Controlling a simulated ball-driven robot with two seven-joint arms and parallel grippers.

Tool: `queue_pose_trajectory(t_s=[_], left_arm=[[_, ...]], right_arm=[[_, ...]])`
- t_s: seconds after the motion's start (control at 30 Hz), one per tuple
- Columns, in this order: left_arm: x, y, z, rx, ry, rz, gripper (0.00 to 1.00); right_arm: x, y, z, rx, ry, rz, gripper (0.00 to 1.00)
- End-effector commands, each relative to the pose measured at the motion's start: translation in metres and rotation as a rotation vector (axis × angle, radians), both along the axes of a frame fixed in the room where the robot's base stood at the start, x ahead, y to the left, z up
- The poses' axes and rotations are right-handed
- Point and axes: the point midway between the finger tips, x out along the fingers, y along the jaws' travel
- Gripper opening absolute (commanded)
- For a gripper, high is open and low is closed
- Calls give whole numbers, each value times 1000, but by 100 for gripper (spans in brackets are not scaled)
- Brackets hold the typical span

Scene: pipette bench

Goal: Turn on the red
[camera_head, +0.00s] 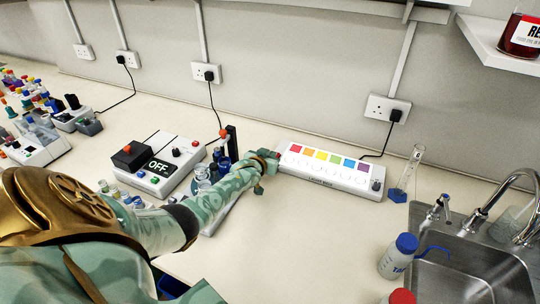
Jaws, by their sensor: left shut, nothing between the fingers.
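A long white box (332,172) stands on the bench against the wall, with a row of coloured squares on its top. The red square (297,148) is at the left end of the row, and a dark knob (376,185) is at the right end of the box. My left gripper (272,161) is shut and empty at the left end of the box, just left of and below the red square. I cannot tell whether it touches the box. The arm and gripper hide part of the box's left end. My right gripper is not in view.
A white device reading OFF (160,167) and blue-capped vials stand left of the gripper. A glass cylinder (408,170) stands right of the box. A wash bottle (398,258) and a sink (455,265) are at the right. The bench before the box is clear.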

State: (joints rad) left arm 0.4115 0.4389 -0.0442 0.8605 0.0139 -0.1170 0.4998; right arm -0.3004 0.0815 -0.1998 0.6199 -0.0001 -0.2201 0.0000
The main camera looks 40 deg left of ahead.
Motion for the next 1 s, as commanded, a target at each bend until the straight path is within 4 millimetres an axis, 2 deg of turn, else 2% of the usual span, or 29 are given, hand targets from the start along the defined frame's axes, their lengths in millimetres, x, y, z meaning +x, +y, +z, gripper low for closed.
queue_pose_trajectory(t_s=[0.17,0.33,0.5,0.7,0.83,1.0], left_arm=[[0,0,16,-1,-1,-1,0],[-2,-1,51,-1,-2,-2,0],[-43,-15,47,-3,2,-3,0],[-78,-25,50,-2,0,-2,0],[-91,-29,51,0,2,-2,0],[-97,-31,51,-1,1,-1,0]], right_arm=[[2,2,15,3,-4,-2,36],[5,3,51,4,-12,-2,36],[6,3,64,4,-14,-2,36],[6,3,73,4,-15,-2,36],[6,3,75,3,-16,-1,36],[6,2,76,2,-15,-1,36]])
